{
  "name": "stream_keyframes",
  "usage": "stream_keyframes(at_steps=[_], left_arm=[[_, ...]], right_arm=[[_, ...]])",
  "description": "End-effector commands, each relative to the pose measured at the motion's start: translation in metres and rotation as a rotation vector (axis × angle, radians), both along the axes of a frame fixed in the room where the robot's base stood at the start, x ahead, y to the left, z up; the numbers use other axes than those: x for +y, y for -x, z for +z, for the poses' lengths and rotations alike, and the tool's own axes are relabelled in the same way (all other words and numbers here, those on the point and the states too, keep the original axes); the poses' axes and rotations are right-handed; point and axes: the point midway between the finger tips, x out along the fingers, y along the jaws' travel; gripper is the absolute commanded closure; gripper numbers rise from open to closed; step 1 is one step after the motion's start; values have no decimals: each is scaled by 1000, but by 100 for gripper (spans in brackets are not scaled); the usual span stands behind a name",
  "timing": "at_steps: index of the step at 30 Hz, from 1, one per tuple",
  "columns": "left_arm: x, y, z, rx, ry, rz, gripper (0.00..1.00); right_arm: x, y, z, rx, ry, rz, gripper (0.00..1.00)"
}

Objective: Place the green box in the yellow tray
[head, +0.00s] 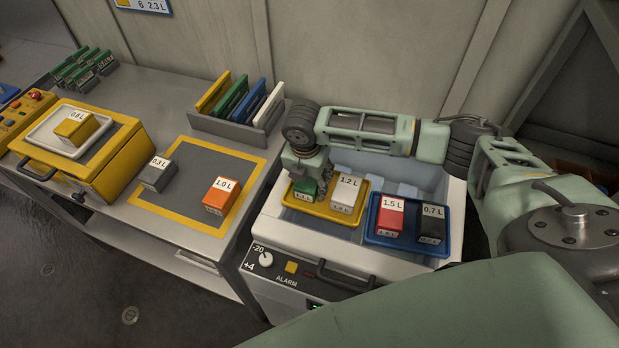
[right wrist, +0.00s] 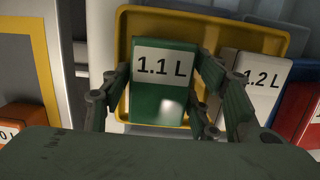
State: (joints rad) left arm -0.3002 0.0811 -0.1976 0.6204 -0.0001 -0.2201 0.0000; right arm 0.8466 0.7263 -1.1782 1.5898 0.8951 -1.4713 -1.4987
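The green box (head: 304,187), marked 1.1 L, is in the left part of the yellow tray (head: 318,209), beside a white box. I cannot tell whether it rests on the tray floor or is held just above it. My right gripper (head: 306,178) is over it, pointing down. In the right wrist view, the fingers (right wrist: 165,65) of this gripper stand at both sides of the green box (right wrist: 160,95), with their tips against it. The yellow tray (right wrist: 124,45) shows behind the box there. My left gripper is not in view.
The white 1.2 L box (head: 346,191) shares the yellow tray. A blue tray (head: 409,243) to the right holds a red box (head: 389,216) and a dark box (head: 432,222). Both trays sit in an open cooler (head: 285,233). A bench at left carries an orange box (head: 221,194) and a grey box (head: 158,173).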

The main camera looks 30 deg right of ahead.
Motion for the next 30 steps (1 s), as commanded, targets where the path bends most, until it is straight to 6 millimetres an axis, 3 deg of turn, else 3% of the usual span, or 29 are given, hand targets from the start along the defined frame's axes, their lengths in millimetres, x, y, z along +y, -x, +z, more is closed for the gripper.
stream_keyframes(at_steps=[15, 30], left_arm=[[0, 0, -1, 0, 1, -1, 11], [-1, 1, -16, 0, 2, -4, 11]], right_arm=[[1, -1, 8, -2, -1, 0, 35], [12, 8, 103, -4, 0, 0, 35]])
